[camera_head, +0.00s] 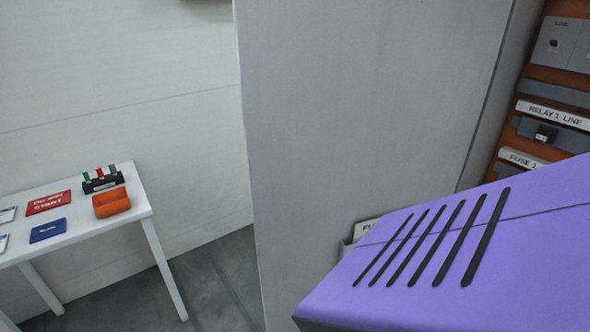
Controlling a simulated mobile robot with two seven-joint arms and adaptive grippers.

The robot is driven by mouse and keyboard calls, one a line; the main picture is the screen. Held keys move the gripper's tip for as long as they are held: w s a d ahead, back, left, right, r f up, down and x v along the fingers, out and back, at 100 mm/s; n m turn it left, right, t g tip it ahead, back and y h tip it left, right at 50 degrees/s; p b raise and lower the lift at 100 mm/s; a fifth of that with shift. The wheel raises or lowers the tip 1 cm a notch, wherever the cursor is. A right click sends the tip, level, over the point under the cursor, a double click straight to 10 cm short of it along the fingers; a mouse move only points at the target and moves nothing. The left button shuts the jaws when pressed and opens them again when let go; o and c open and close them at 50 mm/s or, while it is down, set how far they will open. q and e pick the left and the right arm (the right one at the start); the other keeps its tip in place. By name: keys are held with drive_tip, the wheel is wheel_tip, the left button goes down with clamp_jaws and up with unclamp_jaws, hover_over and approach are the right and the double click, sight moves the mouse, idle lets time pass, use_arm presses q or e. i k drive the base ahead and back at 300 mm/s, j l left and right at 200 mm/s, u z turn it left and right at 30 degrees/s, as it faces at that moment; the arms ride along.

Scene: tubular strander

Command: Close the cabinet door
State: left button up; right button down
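The cabinet's open interior shows at the right, with an orange back panel (496,172) carrying grey modules and labels such as "RELAY 1 LINE" (553,114) and "FUSE 1" (523,159). A tall plain grey panel (350,110) stands upright left of this interior. I cannot tell whether it is the open door or the cabinet's side. A purple panel with several black slots (460,255) fills the lower right, close to me, and hides the lower interior. I cannot tell whether it belongs to the door. Neither of my grippers is in view.
A white table (80,245) stands at the left by a pale wall. It bears an orange bin (111,202), a dark holder with coloured items (103,182), a red card (48,202) and a blue card (48,230). Grey floor (215,285) is clear between table and grey panel.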

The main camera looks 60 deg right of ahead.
sight(354, 112)
drive_tip(key=i+j+z, duration=0.1)
drive_tip(key=i, duration=0.3)
drive_tip(key=i+j+z, duration=0.1)
drive_tip(key=i+j, duration=0.45)
drive_tip(key=i, duration=0.2)
drive_tip(key=i+z, duration=0.15)
drive_tip(key=z, duration=0.3)
drive_tip(key=i+z, duration=0.15)
drive_tip(key=z, duration=0.25)
drive_tip(key=i+z, duration=0.1)
drive_tip(key=z, duration=0.35)
drive_tip(key=i+j+z, duration=0.1)
drive_tip(key=z, duration=0.35)
drive_tip(key=i+z, duration=0.15)
drive_tip(key=z, duration=0.25)
drive_tip(key=i+j+z, duration=0.1)
drive_tip(key=z, duration=0.3)
drive_tip(key=i+j+z, duration=0.1)
drive_tip(key=z, duration=0.3)
drive_tip(key=i+j+z, duration=0.1)
drive_tip(key=z, duration=0.3)
drive_tip(key=i+j+z, duration=0.15)
drive_tip(key=j+z, duration=0.15)
drive_tip(key=i+j+z, duration=0.15)
drive_tip(key=j+z, duration=0.5)
drive_tip(key=k+j+z, duration=0.15)
drive_tip(key=k, duration=0.3)
drive_tip(key=j, duration=0.15)
